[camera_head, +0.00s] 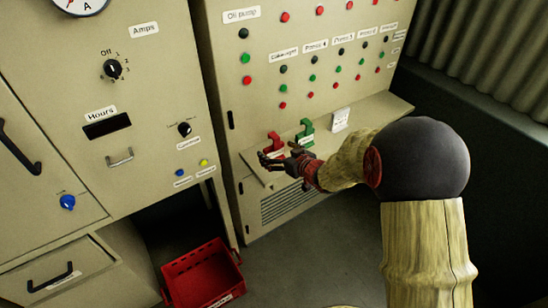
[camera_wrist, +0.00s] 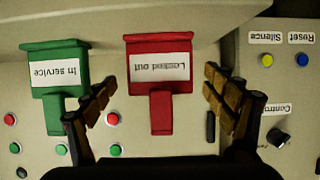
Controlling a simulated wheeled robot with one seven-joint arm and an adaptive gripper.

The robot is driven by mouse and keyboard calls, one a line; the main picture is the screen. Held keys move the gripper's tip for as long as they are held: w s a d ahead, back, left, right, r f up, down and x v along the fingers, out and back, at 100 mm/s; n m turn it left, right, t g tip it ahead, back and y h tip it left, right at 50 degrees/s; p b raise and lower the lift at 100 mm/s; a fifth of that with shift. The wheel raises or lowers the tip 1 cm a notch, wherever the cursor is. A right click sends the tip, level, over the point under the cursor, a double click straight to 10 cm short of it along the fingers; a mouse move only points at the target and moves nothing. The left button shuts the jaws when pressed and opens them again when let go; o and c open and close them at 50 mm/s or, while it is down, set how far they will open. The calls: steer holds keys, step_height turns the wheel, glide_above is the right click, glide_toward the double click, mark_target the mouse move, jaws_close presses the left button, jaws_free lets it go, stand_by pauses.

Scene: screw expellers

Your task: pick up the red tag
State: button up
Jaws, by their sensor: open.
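The red tag (camera_head: 273,143) stands on the ledge of the control panel in the head view, partly hidden by my gripper (camera_head: 281,158). In the wrist view the red tag (camera_wrist: 160,108) is upside down and bears a white label reading "Locked out". My gripper (camera_wrist: 158,80) is open there, with one finger on each side of the red tag and visible gaps between. Nothing is held. How far the fingertips are from the tag in depth I cannot tell.
A green tag (camera_wrist: 60,72) labelled "In service" is close beside one finger; it also shows in the head view (camera_head: 305,132). A white card (camera_head: 341,119) stands farther along the ledge (camera_head: 375,112). A red crate (camera_head: 203,277) is on the floor. Cabinets stand at left.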

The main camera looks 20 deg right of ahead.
steer(key=shift+w+a, duration=0.1)
steer(key=shift+w, duration=0.1)
steer(key=shift+c, duration=1)
steer(key=c, duration=1.1)
steer(key=shift+o, duration=0.2)
